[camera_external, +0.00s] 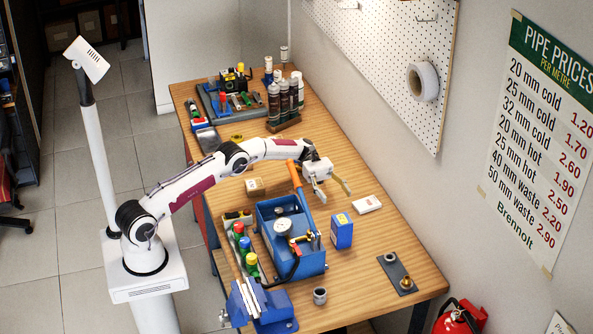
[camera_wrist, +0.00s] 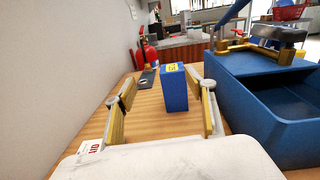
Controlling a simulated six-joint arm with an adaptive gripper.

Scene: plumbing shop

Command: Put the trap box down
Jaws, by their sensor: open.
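A blue box (camera_external: 341,231) with a yellow label, which I take to be the trap box, stands upright on the wooden bench, right of the blue pump tank. In the wrist view the blue box (camera_wrist: 174,90) appears framed between my two fingers, beyond their tips. My gripper (camera_external: 333,195) is open and empty above the bench, behind the box in the outside view and apart from it. In the wrist view, my gripper (camera_wrist: 169,92) has its fingers spread wide.
The blue tank (camera_external: 290,235) with a gauge and orange lever stands close on the left. A white packet (camera_external: 367,204) lies to the right. A dark plate with fittings (camera_external: 397,273) lies near the front right. Bare wood surrounds the blue box.

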